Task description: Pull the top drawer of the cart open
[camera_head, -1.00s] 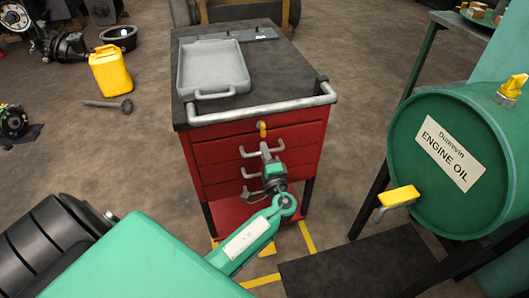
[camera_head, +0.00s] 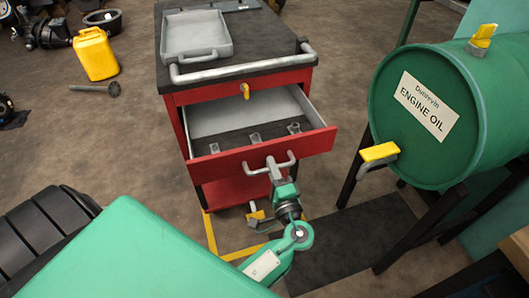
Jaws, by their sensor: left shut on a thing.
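The red cart (camera_head: 174,118) stands in the middle with a dark top. Its top drawer (camera_head: 232,162) is pulled well out, below a red strip that carries a small yellow key-like piece (camera_head: 244,90). The drawer's inside shows a dark floor with several small grey metal pieces (camera_head: 255,138). My left gripper (camera_head: 271,170) is shut on the grey drawer handle (camera_head: 290,159) at the drawer's front. The fingertips are small and partly merge with the handle. My right gripper is not in view.
A grey tray (camera_head: 196,52) lies on the cart top. A green engine oil drum (camera_head: 408,135) with a yellow-handled tap (camera_head: 379,152) stands close on the right, on a dark stand. A yellow can (camera_head: 95,55) stands on the floor at left.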

